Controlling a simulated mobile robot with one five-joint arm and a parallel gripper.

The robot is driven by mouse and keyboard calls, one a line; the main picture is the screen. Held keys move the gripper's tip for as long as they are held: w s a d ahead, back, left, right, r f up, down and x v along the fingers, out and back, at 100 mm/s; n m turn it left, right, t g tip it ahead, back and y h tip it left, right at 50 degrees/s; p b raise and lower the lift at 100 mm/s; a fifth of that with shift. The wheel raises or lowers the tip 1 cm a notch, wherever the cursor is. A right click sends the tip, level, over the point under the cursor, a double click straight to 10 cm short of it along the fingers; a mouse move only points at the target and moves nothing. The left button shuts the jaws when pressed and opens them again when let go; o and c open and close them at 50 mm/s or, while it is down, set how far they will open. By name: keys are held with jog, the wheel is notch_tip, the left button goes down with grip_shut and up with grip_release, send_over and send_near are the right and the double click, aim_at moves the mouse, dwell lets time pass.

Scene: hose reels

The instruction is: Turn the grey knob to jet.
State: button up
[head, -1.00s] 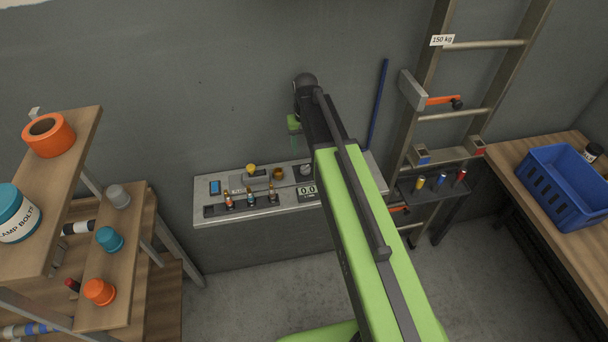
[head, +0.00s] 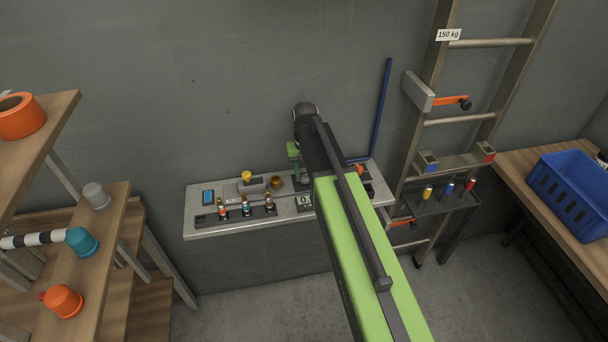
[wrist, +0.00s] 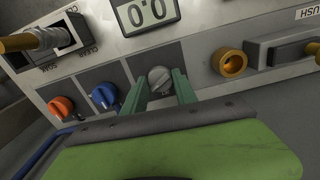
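The grey knob (wrist: 160,80) sits on the panel just below the display in the wrist view. A light mark shows on it; its setting cannot be read. My gripper (wrist: 161,76) has its two green fingers apart, one on each side of the knob. I cannot tell whether either finger touches it.
A blue knob (wrist: 104,95) and an orange knob (wrist: 61,107) are left of the grey one in the wrist view. A brass ring (wrist: 230,62) is to its right. The display (wrist: 149,12) reads 0.0. A ladder (head: 425,120) stands right of the panel.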

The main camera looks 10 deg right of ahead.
grip_shut()
jog(key=shift+n, duration=0.3)
jog(key=n, duration=0.5)
jog(key=shift+n, duration=0.3)
jog(key=n, duration=0.5)
jog(key=shift+n, duration=0.3)
jog(key=o, duration=0.7)
grip_release()
